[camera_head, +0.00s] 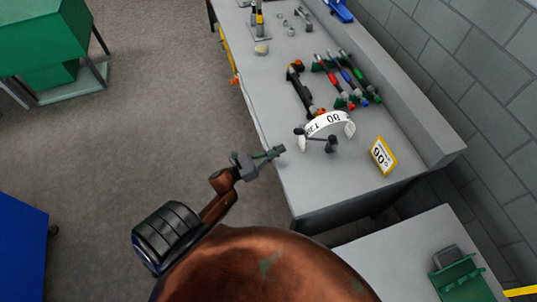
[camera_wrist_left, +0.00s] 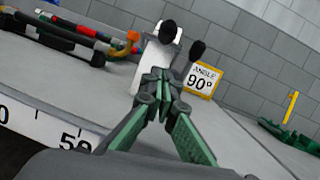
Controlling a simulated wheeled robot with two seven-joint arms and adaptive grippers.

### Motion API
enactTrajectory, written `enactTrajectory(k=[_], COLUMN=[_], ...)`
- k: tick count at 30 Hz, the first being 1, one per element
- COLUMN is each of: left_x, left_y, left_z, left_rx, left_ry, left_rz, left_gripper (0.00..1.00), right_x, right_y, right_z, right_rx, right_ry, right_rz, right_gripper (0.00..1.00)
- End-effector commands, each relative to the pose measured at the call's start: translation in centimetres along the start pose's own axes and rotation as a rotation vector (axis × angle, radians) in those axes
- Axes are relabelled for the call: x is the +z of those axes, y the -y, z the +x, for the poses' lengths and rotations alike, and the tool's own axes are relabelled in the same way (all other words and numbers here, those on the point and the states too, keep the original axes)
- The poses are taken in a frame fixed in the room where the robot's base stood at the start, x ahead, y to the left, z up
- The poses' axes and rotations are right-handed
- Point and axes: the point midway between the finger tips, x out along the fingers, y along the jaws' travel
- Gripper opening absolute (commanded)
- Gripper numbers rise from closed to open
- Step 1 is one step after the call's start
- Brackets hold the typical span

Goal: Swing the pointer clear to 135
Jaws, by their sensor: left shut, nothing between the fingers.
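The pointer (camera_head: 316,137) is a dark arm with a round knob at its left end and a dark post at its right. It stands near the bench's front end, by a curved white scale (camera_head: 345,129) with black numbers. In the left wrist view, two black knobs belong to the pointer device (camera_wrist_left: 197,49), and the white scale (camera_wrist_left: 147,68) is partly hidden by the fingers. My left gripper (camera_head: 277,151) is shut and empty, left of the pointer and apart from it in the head view. Its fingertips (camera_wrist_left: 157,76) meet in the wrist view. My right gripper is not in view.
A yellow-framed sign (camera_wrist_left: 205,79) reading "ANGLE 90°" stands right of the pointer. Several coloured-handled tools (camera_head: 345,78) lie behind the scale on the grey bench (camera_head: 262,75). A ruler strip (camera_wrist_left: 40,124) runs along its edge. A green object (camera_head: 462,280) sits on the lower right surface.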

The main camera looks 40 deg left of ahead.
Motion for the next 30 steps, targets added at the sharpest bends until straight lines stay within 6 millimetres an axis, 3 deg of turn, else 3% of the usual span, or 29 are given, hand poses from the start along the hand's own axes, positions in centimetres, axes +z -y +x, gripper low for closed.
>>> enactTrajectory(k=[4, 12, 25, 30], left_x=[0.3, 2.6, 2.8, 4.0], left_y=[0.0, 0.0, 0.0, -0.3], left_z=[3.0, 5.0, 5.2, 4.8], left_rx=[-0.002, 0.000, 0.001, 0.018], left_ry=[0.002, 0.000, -0.001, -0.025], left_rz=[0.000, 0.000, -0.001, 0.005], left_gripper=[0.00, 0.00, 0.00, 0.00], right_x=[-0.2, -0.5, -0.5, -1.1], right_y=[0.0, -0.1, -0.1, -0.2], right_z=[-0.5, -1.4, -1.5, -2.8], right_rx=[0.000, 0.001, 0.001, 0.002], right_ry=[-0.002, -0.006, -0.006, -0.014], right_rz=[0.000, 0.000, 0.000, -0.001], right_gripper=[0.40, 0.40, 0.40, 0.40])
